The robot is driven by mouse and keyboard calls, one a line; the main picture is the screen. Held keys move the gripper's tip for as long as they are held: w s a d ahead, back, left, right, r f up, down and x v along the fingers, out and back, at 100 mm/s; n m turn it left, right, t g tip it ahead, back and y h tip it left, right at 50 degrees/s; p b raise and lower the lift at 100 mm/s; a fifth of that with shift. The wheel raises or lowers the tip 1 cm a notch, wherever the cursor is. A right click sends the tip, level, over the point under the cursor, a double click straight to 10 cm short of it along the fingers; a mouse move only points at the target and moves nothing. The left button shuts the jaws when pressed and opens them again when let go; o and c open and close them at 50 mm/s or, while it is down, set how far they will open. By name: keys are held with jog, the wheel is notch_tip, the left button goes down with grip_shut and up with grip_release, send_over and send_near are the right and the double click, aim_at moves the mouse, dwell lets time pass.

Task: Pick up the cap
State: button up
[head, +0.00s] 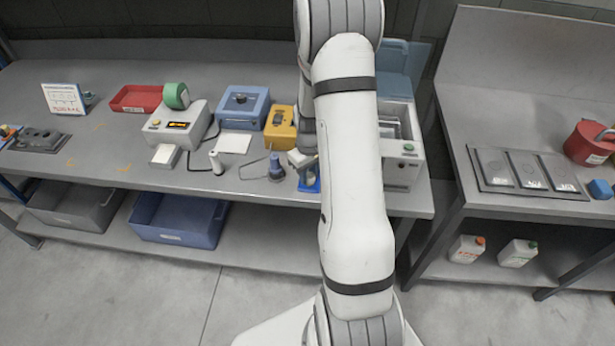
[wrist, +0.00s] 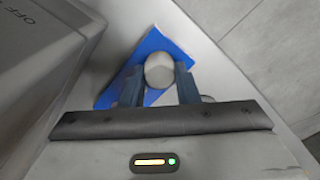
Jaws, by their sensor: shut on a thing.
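The cap (wrist: 159,70) shows in the wrist view as a round, pale grey thing with a smooth top. My gripper (wrist: 158,82) is shut on it, with one dark finger on each side. A flat blue piece (wrist: 148,46) lies beneath the cap and fingers; it also shows in the head view (head: 310,186). I cannot tell whether the cap still touches it. In the head view my arm hides most of my gripper, and I cannot make out the cap there.
A blue-grey upright object (head: 276,168) stands left of my gripper near the bench's front edge. A yellow box (head: 281,128) and a blue box (head: 243,106) are behind. A grey machine (head: 402,160) stands close on the right. A white handheld piece (head: 216,163) is farther left.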

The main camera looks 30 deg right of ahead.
aim_at(309, 175)
jog(key=shift+r, duration=0.1)
notch_tip(309, 175, up, 10)
jog(key=b, duration=0.1)
jog(key=shift+b, duration=0.4)
